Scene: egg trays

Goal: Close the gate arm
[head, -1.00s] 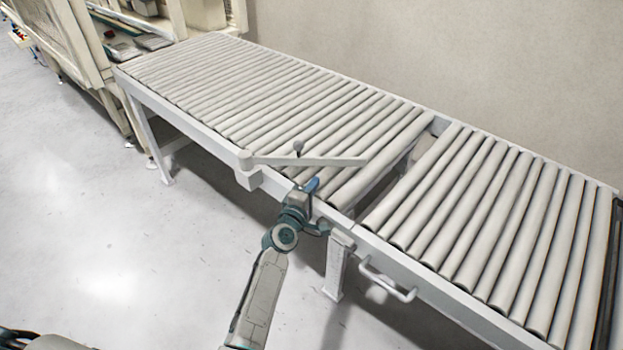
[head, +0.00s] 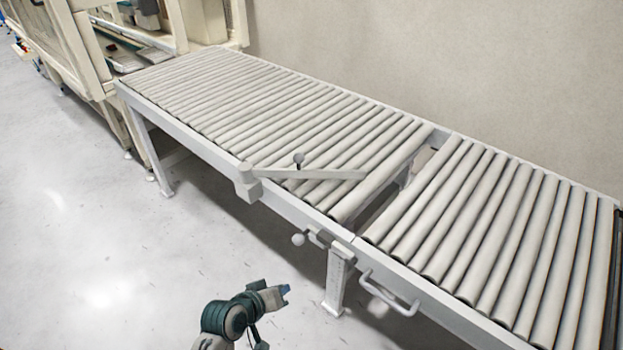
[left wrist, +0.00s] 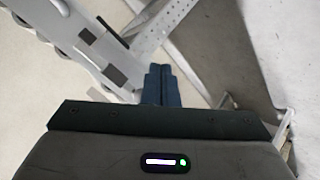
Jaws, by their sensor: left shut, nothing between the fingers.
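The gate arm (head: 325,173) is a pale bar with a ball knob (head: 298,158) standing on it. It pivots from a block (head: 247,184) on the near rail of the left roller conveyor (head: 190,134) and lies slantwise over the rollers. My left gripper (head: 285,289) is below and in front of the near rail, apart from the arm, with blue fingertips shut and empty. In the left wrist view the blue fingers (left wrist: 161,85) are together. My right gripper is not seen.
A second roller section (head: 470,225) with a front handle (head: 390,292) lies to the right, past a gap. A small latch with a ball knob (head: 299,239) is on the near rail. A leg (head: 338,282) stands below. Open floor (head: 120,240) lies in front.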

